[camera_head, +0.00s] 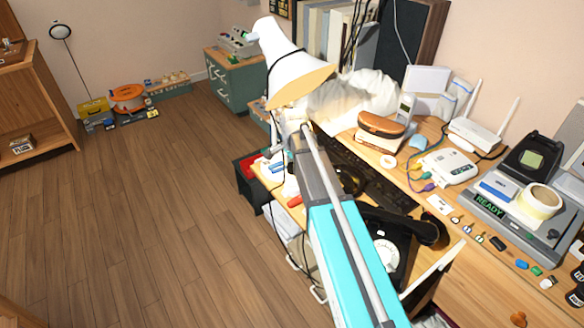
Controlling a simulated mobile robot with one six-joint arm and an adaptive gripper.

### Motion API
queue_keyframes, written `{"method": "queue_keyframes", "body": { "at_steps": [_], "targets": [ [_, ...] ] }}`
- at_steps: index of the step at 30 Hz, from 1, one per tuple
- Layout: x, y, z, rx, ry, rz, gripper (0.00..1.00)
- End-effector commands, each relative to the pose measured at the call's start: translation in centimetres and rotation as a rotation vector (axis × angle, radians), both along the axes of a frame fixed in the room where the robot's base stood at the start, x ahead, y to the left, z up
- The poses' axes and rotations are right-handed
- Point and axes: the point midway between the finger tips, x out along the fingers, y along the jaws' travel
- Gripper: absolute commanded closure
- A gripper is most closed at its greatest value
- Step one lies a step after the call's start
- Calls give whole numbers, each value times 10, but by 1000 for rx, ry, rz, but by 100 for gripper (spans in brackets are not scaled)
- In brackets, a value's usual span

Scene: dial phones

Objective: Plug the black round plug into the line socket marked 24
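I cannot clearly make out my gripper in the head view. A large turquoise and grey arm-like part crosses the middle of the picture and hides some of the desk. I cannot single out the black round plug. A small black piece (497,243) lies in a row of small pieces on the desk, but its shape is too small to tell. No socket mark reading 24 is legible. A black dial phone (388,252) stands on the desk, partly hidden behind the turquoise part. Coloured plugs (429,187) lie beside a white device (449,167).
A grey machine (490,207) marked READY, carrying a tape roll (540,201), takes up the desk's right side. A white router (474,135) stands behind. A black keyboard (365,175) and a white lamp shade (290,65) are near the middle. The wooden floor (150,210) at left is largely clear.

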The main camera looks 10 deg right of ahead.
Motion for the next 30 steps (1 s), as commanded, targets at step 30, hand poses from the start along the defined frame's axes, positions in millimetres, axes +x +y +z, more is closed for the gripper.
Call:
{"method": "queue_keyframes", "body": {
  "at_steps": [30],
  "targets": [
    [0,2,-48,0,0,3,74]
  ]
}}
